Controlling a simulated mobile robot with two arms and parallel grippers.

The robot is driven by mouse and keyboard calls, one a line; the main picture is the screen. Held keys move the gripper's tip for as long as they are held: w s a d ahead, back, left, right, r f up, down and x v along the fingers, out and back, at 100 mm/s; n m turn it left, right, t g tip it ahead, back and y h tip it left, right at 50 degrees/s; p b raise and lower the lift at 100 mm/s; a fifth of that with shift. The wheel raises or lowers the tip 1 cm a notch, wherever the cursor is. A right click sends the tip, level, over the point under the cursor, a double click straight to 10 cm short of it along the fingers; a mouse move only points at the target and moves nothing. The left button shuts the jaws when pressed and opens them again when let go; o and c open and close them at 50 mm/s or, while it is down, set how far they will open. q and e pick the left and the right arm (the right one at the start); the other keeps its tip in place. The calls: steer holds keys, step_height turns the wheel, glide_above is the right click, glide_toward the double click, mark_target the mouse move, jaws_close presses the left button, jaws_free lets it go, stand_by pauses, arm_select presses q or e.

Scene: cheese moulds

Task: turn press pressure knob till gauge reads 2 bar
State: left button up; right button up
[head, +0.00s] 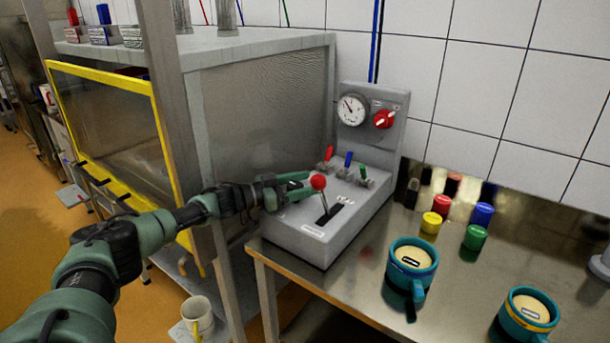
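The grey press control box (300,236) stands on the steel table. Its upright back panel carries a round white gauge (352,110) and, right of it, the red pressure knob (383,119). The gauge needle appears to point to the upper left; its numbers are too small to read. A lever with a red ball (318,182) rises from a slot in the box's top. My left gripper (311,182) is at this ball, its two green fingers apart behind it; whether they grip it is unclear. It is below and left of the knob. My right gripper is not in view.
Small red, blue and green levers (348,160) sit between ball lever and panel. Several coloured cylinders (476,237) and two teal moulds (412,258) stand on the table at right. A yellow-framed cabinet (260,110) stands left; a tiled wall is behind.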

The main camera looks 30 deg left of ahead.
arm_select(q)
step_height(320, 180, up, 20)
steer(key=p, duration=0.2)
stand_by(0.4)
